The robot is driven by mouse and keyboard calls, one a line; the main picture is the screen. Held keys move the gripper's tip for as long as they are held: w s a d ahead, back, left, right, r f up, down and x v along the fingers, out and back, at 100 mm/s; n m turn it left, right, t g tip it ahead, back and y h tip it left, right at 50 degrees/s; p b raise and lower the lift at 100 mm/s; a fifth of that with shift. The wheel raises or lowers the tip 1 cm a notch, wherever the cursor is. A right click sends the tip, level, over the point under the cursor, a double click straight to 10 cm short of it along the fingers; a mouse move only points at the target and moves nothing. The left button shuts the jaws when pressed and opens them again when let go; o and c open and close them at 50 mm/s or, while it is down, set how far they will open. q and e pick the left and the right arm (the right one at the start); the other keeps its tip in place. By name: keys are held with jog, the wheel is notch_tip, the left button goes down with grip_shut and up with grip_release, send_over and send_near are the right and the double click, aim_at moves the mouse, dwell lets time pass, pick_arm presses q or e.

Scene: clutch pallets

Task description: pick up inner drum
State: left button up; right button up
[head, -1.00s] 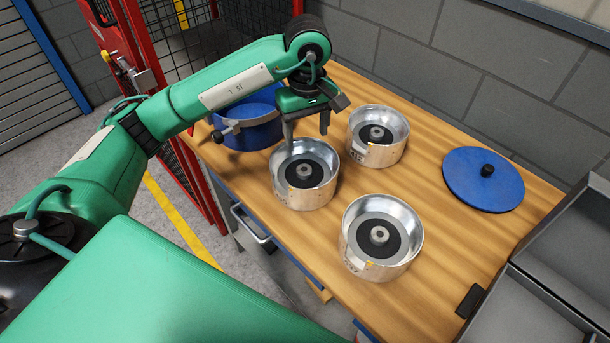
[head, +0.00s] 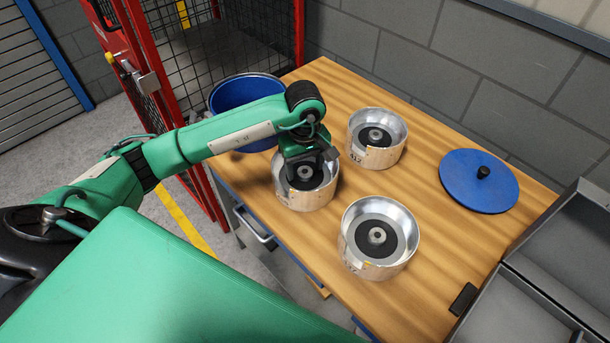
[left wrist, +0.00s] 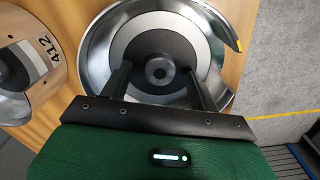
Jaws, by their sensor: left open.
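Three silver, open-topped drums with black discs and metal hubs stand on the wooden bench: a near-left drum (head: 303,201), a back drum (head: 385,158) and a front drum (head: 372,268). My left gripper (head: 305,170) is down at the near-left drum, hiding part of its far rim and interior. In the left wrist view, the open fingers of my left gripper (left wrist: 158,72) reach into this drum (left wrist: 95,50), one on each side of its central hub (left wrist: 160,70). A gap shows between fingers and hub. My right gripper is out of view.
A blue open bin (head: 235,97) stands at the bench's back left, partly behind my arm. A blue lid (head: 479,181) with a black knob lies at right. Grey trays (head: 560,250) stand at the right edge. A red mesh fence (head: 205,200) is at left.

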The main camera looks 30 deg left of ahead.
pick_arm(q)
jog(key=shift+f, duration=0.2)
jog(key=c, duration=1.3)
jog(key=shift+w+r, duration=0.15)
jog(key=shift+w, duration=0.05)
grip_shut()
jog(key=shift+r, duration=0.1)
